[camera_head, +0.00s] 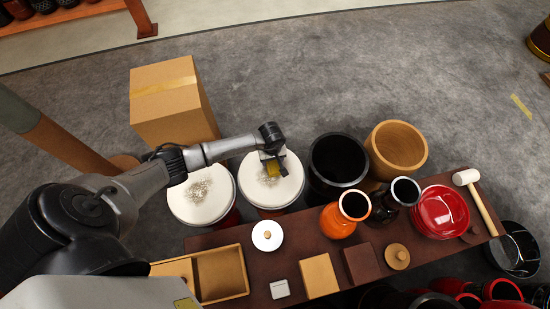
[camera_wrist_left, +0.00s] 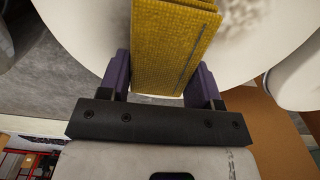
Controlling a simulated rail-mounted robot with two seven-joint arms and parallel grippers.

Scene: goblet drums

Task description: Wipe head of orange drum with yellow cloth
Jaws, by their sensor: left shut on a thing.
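My left gripper (camera_head: 274,166) is shut on a folded yellow cloth (camera_wrist_left: 175,45), held between its purple fingers in the wrist view. In the head view the cloth (camera_head: 273,168) is over the right of two white drum heads (camera_head: 282,195). A greyish dusty patch shows on this head beside the cloth. I cannot tell whether the cloth touches the head. The left white drum head (camera_head: 185,211) also has a speckled patch. Only slivers of the drums' bodies show, so I cannot tell which drum is orange. My right gripper is not in view.
A cardboard box (camera_head: 165,105) stands behind the drums. A black drum (camera_head: 338,143) and a wooden one (camera_head: 397,140) stand to the right. A low brown table (camera_head: 240,238) in front carries an orange vessel (camera_head: 338,223), a red bowl (camera_head: 440,212), a mallet (camera_head: 484,205) and a wooden tray (camera_head: 243,262).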

